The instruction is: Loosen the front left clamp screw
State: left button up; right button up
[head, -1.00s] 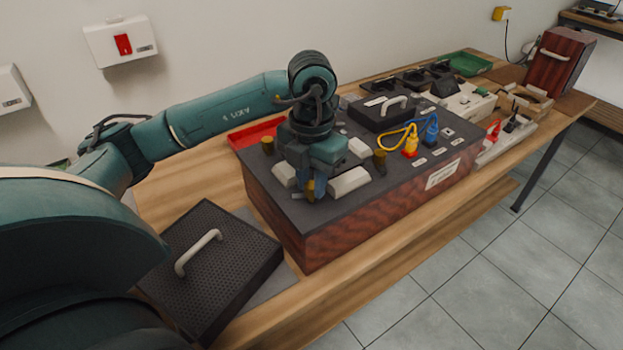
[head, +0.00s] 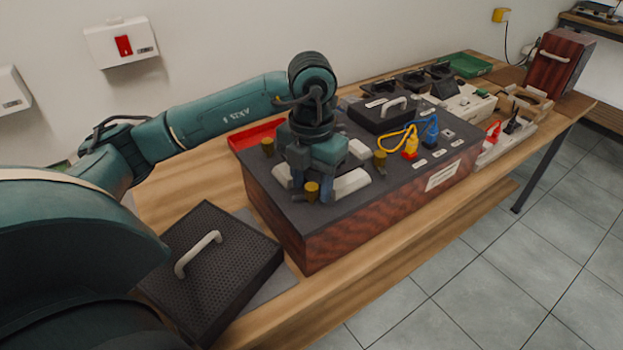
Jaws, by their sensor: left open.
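The front left clamp screw (head: 312,190) is a brass-coloured knob near the front left corner of the dark top of the wood-sided hi-fi unit (head: 340,230). My left gripper (head: 313,181) points down at this screw and is open. Two more brass knobs show, one at the back left (head: 267,146) and one to the right (head: 379,160). Pale blocks (head: 351,184) lie beside the screw, partly hidden by the gripper. My right gripper is not in view.
A black perforated cover (head: 215,265) with a pale handle lies at the front left of the wooden bench (head: 330,310). A red tray (head: 254,134) is behind the unit.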

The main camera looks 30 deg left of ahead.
aim_at(311, 186)
pick_arm(q)
notch_tip(311, 186, up, 13)
jog(key=p, duration=0.2)
dwell(0.3)
jog(key=shift+r, duration=0.1)
dwell(0.3)
